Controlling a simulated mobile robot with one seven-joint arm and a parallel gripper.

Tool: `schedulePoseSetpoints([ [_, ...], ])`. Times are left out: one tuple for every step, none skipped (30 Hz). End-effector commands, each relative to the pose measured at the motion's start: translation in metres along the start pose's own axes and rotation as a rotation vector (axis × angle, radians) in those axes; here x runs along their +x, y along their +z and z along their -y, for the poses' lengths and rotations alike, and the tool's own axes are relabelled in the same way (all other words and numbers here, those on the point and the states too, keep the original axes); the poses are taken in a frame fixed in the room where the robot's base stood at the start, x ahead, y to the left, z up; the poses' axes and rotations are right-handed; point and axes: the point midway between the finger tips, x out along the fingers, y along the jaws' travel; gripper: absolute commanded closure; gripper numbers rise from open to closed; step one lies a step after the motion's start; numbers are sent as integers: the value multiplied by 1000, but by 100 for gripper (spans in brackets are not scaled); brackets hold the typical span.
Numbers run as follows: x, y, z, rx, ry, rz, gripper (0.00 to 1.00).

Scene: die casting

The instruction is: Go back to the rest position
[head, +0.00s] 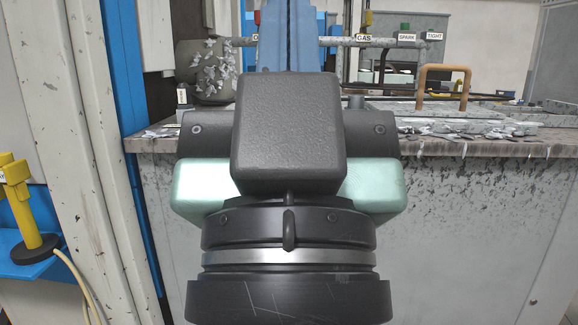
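My arm (290,240) stands in the middle of the head view, dark with a silver ring and pale green sides. A black box-shaped part (290,135) on it faces the camera, with wide dark bolted parts to either side. I see no fingertips, so the opening of my gripper and anything in it are hidden. The arm covers the middle of the bench's front edge.
A grey metal bench (480,148) with scattered metal flakes lies behind my arm. A pipe with GAS, SPARK and TIGHT labels (435,36) runs above it. A brown handle (444,72) rises at right. A yellow post (30,210) stands on a blue shelf at left.

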Motion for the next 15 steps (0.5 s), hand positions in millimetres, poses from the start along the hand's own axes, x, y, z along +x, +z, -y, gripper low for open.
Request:
schedulePoseSetpoints([
  [24,-22,0,0,0,0,100],
  [30,-28,0,0,0,0,100],
  [39,-37,0,-1,0,0,100],
  [46,-43,0,-1,0,1,100],
  [53,-50,0,-1,0,1,100],
  [62,-58,0,-1,0,1,100],
  [68,-64,0,-1,0,1,100],
  [75,-71,0,-1,0,1,100],
  [84,-79,0,-1,0,1,100],
  [91,-85,0,-1,0,1,100],
  [97,-92,0,-1,0,1,100],
  [106,-100,0,0,0,1,100],
  [113,-106,0,0,0,1,100],
  [119,-112,0,0,0,1,100],
  [128,-120,0,0,0,1,100],
])
